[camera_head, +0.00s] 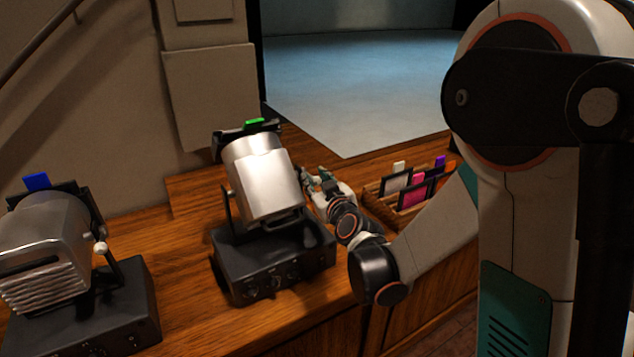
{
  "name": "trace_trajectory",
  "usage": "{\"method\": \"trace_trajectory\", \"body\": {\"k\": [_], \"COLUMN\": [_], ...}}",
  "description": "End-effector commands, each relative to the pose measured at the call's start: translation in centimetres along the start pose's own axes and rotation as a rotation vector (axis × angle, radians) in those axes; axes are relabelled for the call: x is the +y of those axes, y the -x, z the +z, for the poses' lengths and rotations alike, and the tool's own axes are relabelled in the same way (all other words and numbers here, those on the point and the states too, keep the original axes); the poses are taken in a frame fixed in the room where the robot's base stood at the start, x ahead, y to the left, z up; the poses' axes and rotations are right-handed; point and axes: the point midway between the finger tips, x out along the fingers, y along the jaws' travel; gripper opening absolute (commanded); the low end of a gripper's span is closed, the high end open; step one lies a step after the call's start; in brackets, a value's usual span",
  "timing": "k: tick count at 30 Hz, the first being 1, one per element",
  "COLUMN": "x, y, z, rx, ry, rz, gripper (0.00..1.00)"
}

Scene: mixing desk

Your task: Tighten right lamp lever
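The right lamp (262,183) is a silver cylinder tilted in a dark yoke on a black base box (270,262), with a green tab (256,122) on top. My gripper (311,180) is at the right side of this lamp, close to its yoke. It is small and dark in the picture, and I cannot tell whether its fingers are open or shut. The right lamp's lever is not clearly visible; the gripper covers that side of the lamp. I cannot tell whether they touch.
The left lamp (45,240) has a blue tab (36,182) and a white-knobbed lever (100,247) on its right side. A wooden rack (379,207) with several colored filter cards stands right of my gripper. The desk (190,270) is clear between the lamps.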

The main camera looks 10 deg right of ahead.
Motion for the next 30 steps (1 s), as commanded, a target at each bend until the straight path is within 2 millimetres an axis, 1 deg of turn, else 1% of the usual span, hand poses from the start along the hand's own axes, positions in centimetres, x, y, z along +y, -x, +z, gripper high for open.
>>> {"method": "trace_trajectory", "body": {"k": [5,8,11,15,21,24,27,30], "x": [0.0,0.0,0.0,0.0,0.0,0.0,0.0,0.0], "y": [0.2,1.0,2.6,5.6,9.4,10.7,11.5,11.9], "z": [0.0,0.0,0.0,0.0,0.0,0.0,0.0,0.0], "rx": [0.000,0.000,0.000,0.000,0.000,0.000,0.000,0.000], "ry": [0.000,0.001,-0.001,-0.001,0.000,0.000,0.000,-0.001], "rz": [0.000,0.000,0.000,0.000,0.001,0.001,0.001,0.000], "gripper": [0.29,0.29,0.29,0.29,0.29,0.29,0.29,0.29]}}
